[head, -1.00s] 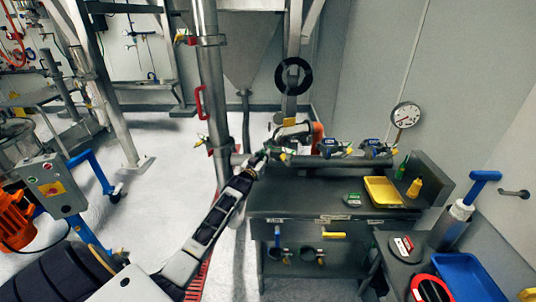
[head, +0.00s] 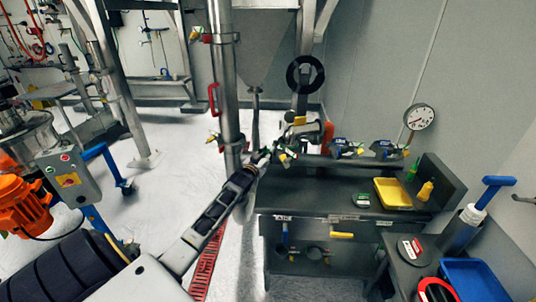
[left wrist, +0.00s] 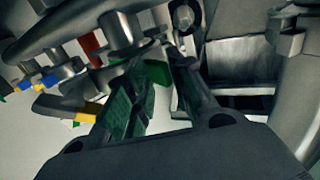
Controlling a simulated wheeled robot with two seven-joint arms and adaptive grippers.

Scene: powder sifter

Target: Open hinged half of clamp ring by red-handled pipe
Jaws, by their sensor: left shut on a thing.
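The upright steel pipe (head: 222,75) stands left of centre in the head view, with a red handle (head: 213,98) on its left side. A clamp ring (head: 216,38) with a red and yellow fitting sits higher on it; another with yellow parts (head: 213,138) is low on the pipe. My left gripper (head: 262,158) is just right of the pipe's lower part, at clamp height. In the left wrist view its fingers (left wrist: 155,95) are closed on a small part, probably the clamp ring's hinged half; the fingers hide most of it. My right gripper is not visible.
A dark workbench (head: 310,200) stands right of the pipe, with a yellow tray (head: 392,193) and several small fittings. A round gauge (head: 418,117) stands behind. A blue tray (head: 472,278) is at lower right. An orange motor (head: 22,205) is at left.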

